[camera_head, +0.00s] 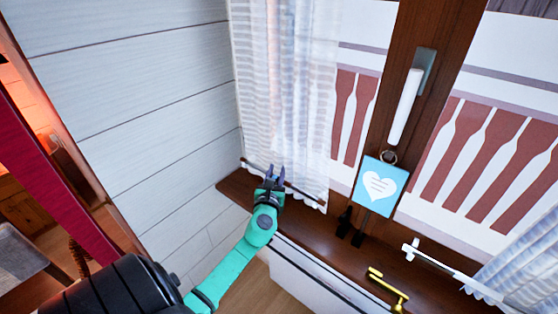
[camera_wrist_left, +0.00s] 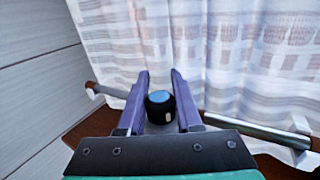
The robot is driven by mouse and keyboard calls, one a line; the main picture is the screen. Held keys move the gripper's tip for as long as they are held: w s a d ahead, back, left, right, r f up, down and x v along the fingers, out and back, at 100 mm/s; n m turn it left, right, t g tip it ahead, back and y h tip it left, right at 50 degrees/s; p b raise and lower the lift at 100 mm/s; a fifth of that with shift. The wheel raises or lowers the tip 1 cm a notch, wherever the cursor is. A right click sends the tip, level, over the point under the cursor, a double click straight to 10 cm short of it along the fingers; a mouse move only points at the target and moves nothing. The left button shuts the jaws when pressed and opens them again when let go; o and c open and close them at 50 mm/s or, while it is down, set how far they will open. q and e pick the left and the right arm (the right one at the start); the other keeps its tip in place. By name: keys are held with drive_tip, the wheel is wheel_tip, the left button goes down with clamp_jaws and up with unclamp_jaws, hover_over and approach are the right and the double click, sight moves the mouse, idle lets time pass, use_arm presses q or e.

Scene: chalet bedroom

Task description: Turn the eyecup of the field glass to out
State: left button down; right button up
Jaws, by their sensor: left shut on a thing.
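The field glass (camera_wrist_left: 159,109) shows in the left wrist view as a short black cylinder with a blue round top, seen nearly end-on. It sits between the two fingers of my left gripper (camera_wrist_left: 160,76), which is shut on it. In the head view my left gripper (camera_head: 275,171) is over the wooden sill by the curtain, and the field glass cannot be made out there. The eyecup's setting is too small to read. My right gripper is not in view.
A white curtain (camera_head: 285,90) hangs close behind the left gripper, with a thin rod (camera_wrist_left: 255,131) across its lower part. Along the wooden sill (camera_head: 235,190) to the right are a blue heart sign (camera_head: 380,187), small black items (camera_head: 344,222) and a gold object (camera_head: 386,284).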

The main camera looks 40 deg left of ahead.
use_arm(q)
drive_tip(key=n+g+y, duration=0.1)
drive_tip(key=g+y, duration=0.1)
drive_tip(key=n+g+y, duration=0.1)
drive_tip(key=n+y, duration=0.1)
drive_tip(key=a+n+g+y, duration=0.1)
drive_tip(key=n+g+y, duration=0.1)
drive_tip(key=shift+s+f+g, duration=0.15)
drive_tip(key=shift+s+g, duration=0.15)
drive_tip(key=shift+s, duration=0.1)
drive_tip(key=shift+s+a+n+g+y+b, duration=0.15)
drive_tip(key=shift+n+g+y+b, duration=0.2)
drive_tip(key=shift+n+g, duration=0.25)
drive_tip(key=shift+s+d+n+g+y+b, duration=0.15)
drive_tip(key=shift+n+g+y+b, duration=0.15)
drive_tip(key=shift+n+g, duration=0.3)
drive_tip(key=shift+a+g, duration=0.1)
drive_tip(key=shift+g, duration=0.2)
drive_tip(key=c, duration=0.6)
unclamp_jaws()
